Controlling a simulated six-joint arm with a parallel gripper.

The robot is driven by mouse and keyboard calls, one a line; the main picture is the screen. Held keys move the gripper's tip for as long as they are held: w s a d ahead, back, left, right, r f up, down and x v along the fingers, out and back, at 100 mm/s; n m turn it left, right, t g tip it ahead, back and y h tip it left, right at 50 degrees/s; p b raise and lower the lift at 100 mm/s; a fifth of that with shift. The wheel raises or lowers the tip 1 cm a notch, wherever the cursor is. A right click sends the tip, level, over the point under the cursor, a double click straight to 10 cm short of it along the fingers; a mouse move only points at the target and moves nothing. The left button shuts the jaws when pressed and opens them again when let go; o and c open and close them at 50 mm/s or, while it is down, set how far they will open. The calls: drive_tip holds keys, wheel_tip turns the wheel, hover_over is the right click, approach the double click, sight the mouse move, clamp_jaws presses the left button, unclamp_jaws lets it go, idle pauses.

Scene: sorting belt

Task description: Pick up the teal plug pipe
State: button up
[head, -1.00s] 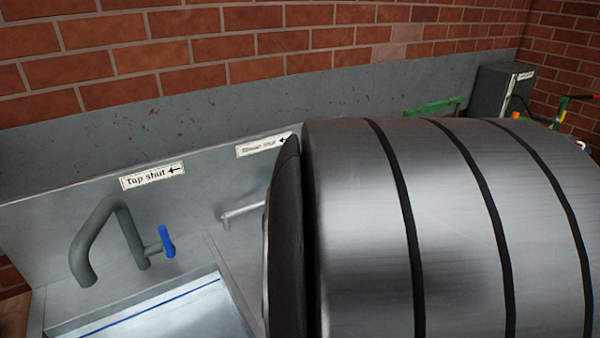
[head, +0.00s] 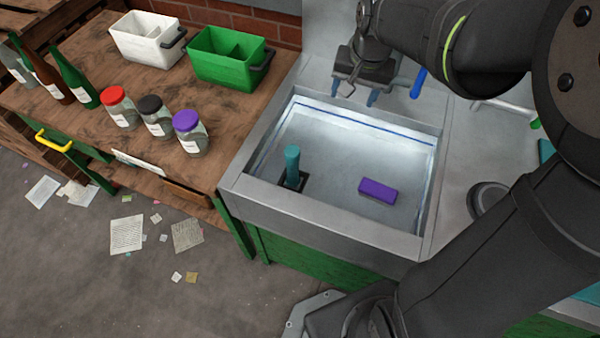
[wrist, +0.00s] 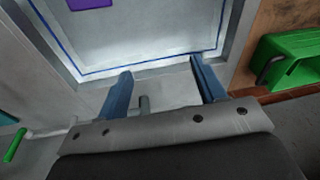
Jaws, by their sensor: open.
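The teal plug pipe (head: 292,166) stands upright in a dark square base in the left part of the sink (head: 232,192). My gripper (head: 371,97) is at the sink's far edge, beyond the pipe and apart from it. In the wrist view my gripper (wrist: 163,88) has its two blue fingers spread wide with nothing held between them. A grey tap part (wrist: 145,105) shows behind the fingers there. The teal pipe is not visible in the wrist view.
A purple block (head: 378,190) lies in the sink right of the pipe. Jars, bottles, a white bin (head: 146,40) and a green bin (head: 228,60) stand on the wooden bench at left.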

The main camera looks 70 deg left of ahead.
sight(293, 152)
drive_tip(key=s+f+n+h, duration=0.2)
drive_tip(key=s+n, duration=0.2)
drive_tip(key=s, duration=1)
drive_tip(key=f, duration=1)
drive_tip(key=shift+a+f, duration=0.35)
drive_tip(key=shift+f, duration=0.05)
drive_tip(key=shift+a+f, duration=0.25)
drive_tip(key=shift+f, duration=1.35)
drive_tip(key=shift+a+f, duration=0.2)
drive_tip(key=shift+f, duration=1.4)
clamp_jaws()
